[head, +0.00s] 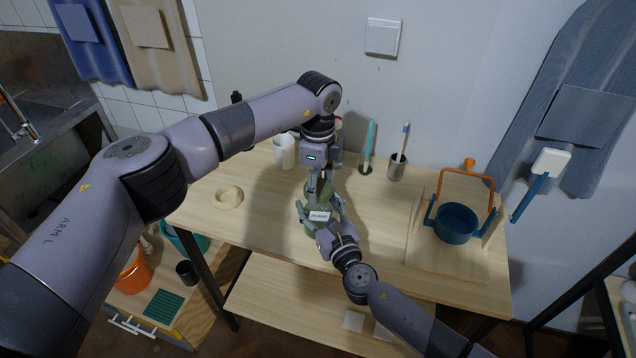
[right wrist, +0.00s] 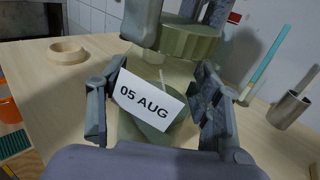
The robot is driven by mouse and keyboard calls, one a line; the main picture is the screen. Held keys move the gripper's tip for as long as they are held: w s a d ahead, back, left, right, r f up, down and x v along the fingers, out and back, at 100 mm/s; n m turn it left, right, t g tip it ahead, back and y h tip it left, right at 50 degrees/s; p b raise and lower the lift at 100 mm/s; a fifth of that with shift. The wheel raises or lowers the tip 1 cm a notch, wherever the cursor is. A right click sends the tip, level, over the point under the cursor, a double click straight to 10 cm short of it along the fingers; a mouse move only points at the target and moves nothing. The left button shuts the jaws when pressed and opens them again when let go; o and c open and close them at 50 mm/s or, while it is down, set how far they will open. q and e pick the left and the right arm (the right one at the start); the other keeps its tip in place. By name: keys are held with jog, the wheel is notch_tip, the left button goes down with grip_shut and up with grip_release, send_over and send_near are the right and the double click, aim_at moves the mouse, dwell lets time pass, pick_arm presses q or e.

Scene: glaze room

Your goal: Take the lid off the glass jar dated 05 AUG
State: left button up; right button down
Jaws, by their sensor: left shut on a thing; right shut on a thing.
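The glass jar (head: 309,229) stands on the wooden table with greenish contents. Its white label (right wrist: 148,101) reads 05 AUG in the right wrist view. My right gripper (right wrist: 155,110) is shut around the jar's body, one finger on each side. The ridged olive-green lid (right wrist: 188,46) is above the jar's body. My left gripper (head: 319,188) comes down from above and is shut on the lid. I cannot tell whether the lid still touches the jar's rim.
A metal cup (head: 396,168) with a brush stands behind on the right. A blue pot (head: 456,224) sits on a board at right. Bare table lies between.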

aim_at(318, 187)
pick_arm(q)
jog(key=shift+r, duration=0.2)
jog(key=shift+r, duration=0.9)
jog(key=shift+r, duration=2)
pick_arm(e)
jog(key=shift+c, duration=2)
grip_release()
jog(key=shift+s, duration=0.1)
